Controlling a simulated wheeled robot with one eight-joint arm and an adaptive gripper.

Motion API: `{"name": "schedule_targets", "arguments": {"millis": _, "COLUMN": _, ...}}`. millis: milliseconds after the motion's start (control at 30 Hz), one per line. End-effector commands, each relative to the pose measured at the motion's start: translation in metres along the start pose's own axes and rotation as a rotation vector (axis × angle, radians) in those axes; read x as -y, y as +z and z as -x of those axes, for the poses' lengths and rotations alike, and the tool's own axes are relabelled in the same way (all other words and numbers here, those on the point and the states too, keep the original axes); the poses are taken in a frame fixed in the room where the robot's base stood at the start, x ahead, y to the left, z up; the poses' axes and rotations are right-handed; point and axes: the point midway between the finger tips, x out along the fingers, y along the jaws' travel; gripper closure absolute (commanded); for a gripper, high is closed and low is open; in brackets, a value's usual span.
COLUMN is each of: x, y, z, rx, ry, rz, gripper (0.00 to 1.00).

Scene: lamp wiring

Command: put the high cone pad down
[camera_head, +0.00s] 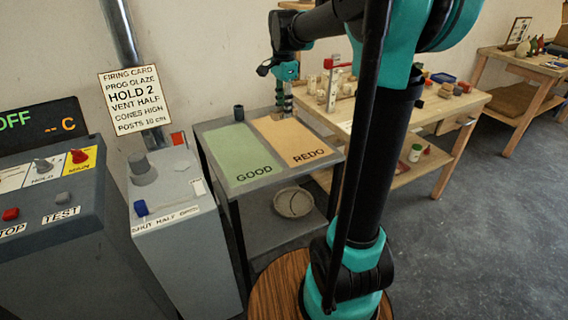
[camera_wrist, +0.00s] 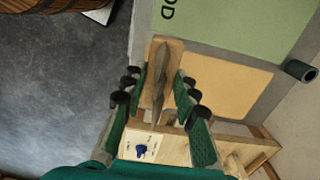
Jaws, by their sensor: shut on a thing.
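The high cone pad (camera_wrist: 171,62) is a tan wooden pad with grey pointed cones on it. In the wrist view it lies between the two green fingers of my gripper (camera_wrist: 158,88), which is shut on it. I cannot tell whether the pad touches the table.
A dark cup (camera_head: 238,112) stands at the table's back edge. A round dish (camera_head: 294,202) sits on the shelf below. A workbench (camera_head: 440,105) with several small things is to the right. A grey control box (camera_head: 178,195) is left. GOOD is clear.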

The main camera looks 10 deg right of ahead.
Motion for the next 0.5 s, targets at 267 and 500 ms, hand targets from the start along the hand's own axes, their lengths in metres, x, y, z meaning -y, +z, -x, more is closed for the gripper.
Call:
{"name": "schedule_targets", "arguments": {"millis": 267, "x": 0.0, "y": 0.0, "z": -0.058, "rx": 0.0, "ry": 0.0, "rz": -0.005, "gripper": 1.0}}
{"name": "schedule_targets", "arguments": {"millis": 500, "x": 0.0, "y": 0.0, "z": -0.116, "rx": 0.0, "ry": 0.0, "rz": -0.005, "gripper": 1.0}}
